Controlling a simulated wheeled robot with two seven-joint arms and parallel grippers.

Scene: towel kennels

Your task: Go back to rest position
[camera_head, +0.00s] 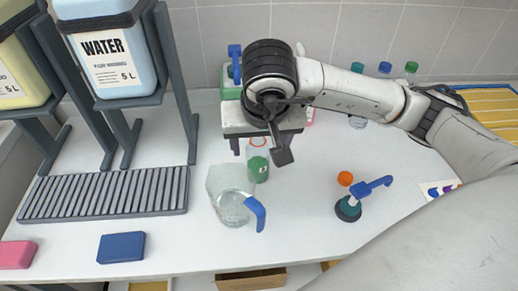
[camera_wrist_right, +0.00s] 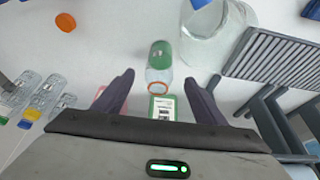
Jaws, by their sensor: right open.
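My right gripper (camera_head: 261,147) hangs over the back middle of the white counter, fingers pointing down. It is open and holds nothing. In the right wrist view, the two dark fingers (camera_wrist_right: 170,80) are spread wide. A small clear bottle with green contents and an open orange rim (camera_head: 258,168) stands just below the gripper. In the wrist view this bottle (camera_wrist_right: 161,54) shows between and beyond the fingertips, apart from both. My right arm reaches in from the right. My left gripper is not in view.
A clear pitcher with a blue handle (camera_head: 233,208) stands in front of the small bottle. A blue WATER tank (camera_head: 108,50) stands at left behind a grey drain rack (camera_head: 104,192). Several bottles line the back.

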